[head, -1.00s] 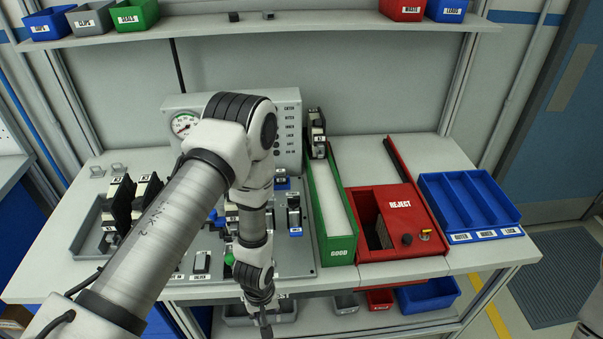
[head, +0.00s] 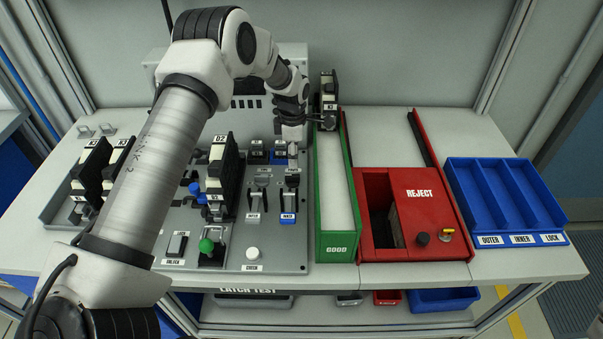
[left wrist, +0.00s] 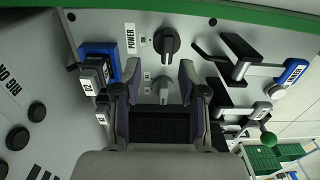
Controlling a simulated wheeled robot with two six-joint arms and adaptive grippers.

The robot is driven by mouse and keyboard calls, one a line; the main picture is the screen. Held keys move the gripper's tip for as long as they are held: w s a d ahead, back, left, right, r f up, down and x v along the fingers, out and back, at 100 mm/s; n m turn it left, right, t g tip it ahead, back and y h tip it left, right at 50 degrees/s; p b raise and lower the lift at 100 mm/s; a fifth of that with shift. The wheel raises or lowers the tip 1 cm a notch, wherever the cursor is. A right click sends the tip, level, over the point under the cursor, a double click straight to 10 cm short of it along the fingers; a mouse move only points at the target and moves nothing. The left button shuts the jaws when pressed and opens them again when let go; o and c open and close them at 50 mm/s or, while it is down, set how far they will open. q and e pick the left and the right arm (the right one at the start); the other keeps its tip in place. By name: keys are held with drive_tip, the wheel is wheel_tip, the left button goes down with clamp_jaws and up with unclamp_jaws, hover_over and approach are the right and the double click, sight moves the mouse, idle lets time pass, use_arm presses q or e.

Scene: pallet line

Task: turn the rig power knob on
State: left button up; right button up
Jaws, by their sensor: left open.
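The black power knob (left wrist: 167,40) stands on the grey rig panel (left wrist: 195,22) beside a POWER label, in the left wrist view. My left gripper (left wrist: 159,72) is open and empty, with its two fingers apart. The black knob lies just beyond the fingertips, without visible contact. A grey knob (left wrist: 163,90) shows between the fingers. In the head view my left gripper (head: 291,122) is over the back right of the panel, beside the green chute. There the arm and gripper hide the power knob or leave it too unclear to make out. My right gripper is not in view.
Levers (head: 291,180) and a tall black-and-white part (head: 224,175) stand on the panel. The green chute (head: 346,215) borders its right, with a dark part (head: 328,95) at its back end. The red reject bin (head: 425,215) and blue tray (head: 500,195) are further right.

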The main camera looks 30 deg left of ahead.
sight(292, 175)
use_arm(q)
drive_tip(key=shift+s+d+f+p, duration=0.2)
drive_tip(key=shift+s+f+p, duration=0.35)
drive_tip(key=shift+s+f, duration=0.25)
drive_tip(key=f, duration=0.3)
drive_tip(key=f+p, duration=0.1)
drive_tip(key=shift+w+a+f, duration=0.15)
drive_tip(key=shift+w+f, duration=0.1)
drive_tip(key=shift+f, duration=0.05)
drive_tip(key=shift+w+f, duration=0.2)
drive_tip(key=shift+f, duration=0.1)
drive_tip(key=shift+s+r, duration=0.15)
drive_tip(key=shift+s, duration=0.05)
drive_tip(key=shift+s+r, duration=0.1)
drive_tip(key=shift+s, duration=0.05)
drive_tip(key=c, duration=0.4)
clamp_jaws()
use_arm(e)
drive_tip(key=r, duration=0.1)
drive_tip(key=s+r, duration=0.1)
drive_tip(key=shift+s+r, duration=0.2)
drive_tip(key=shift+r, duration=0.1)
